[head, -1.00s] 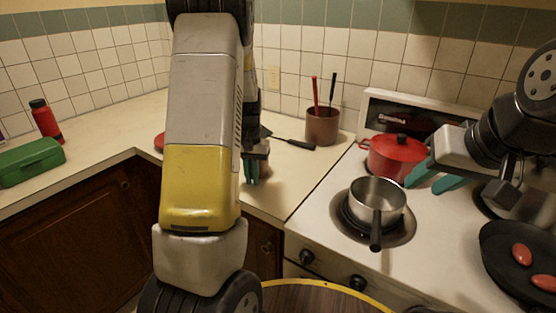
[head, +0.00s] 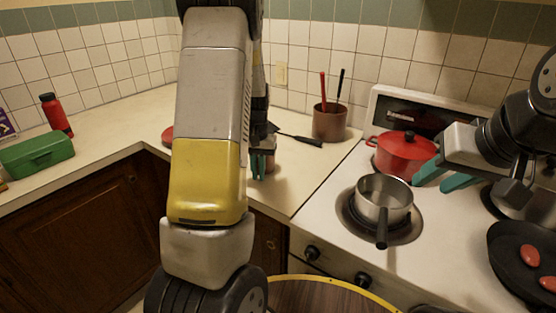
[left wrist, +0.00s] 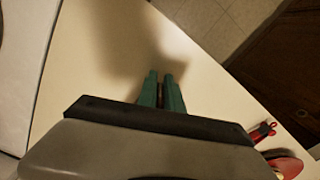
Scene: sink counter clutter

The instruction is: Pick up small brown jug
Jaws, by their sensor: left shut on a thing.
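My left gripper (head: 259,165) is low over the counter left of the stove, its teal fingers close together. In the left wrist view the fingers (left wrist: 161,92) are nearly parallel with a narrow dark gap. A small brownish thing (head: 272,152), which looks like the small brown jug, shows just behind and right of these fingers. Most of it is hidden by the gripper and arm, and I cannot make out its shape or whether it is off the counter. My right gripper (head: 446,177) is open and empty above the stove, by the red pot.
A brown utensil crock (head: 329,123) and a dark spatula (head: 300,138) are on the counter behind. The stove holds a red pot (head: 403,153), a steel saucepan (head: 383,201) and a black pan (head: 525,258). A green box (head: 37,157) and red bottle (head: 55,115) are at left.

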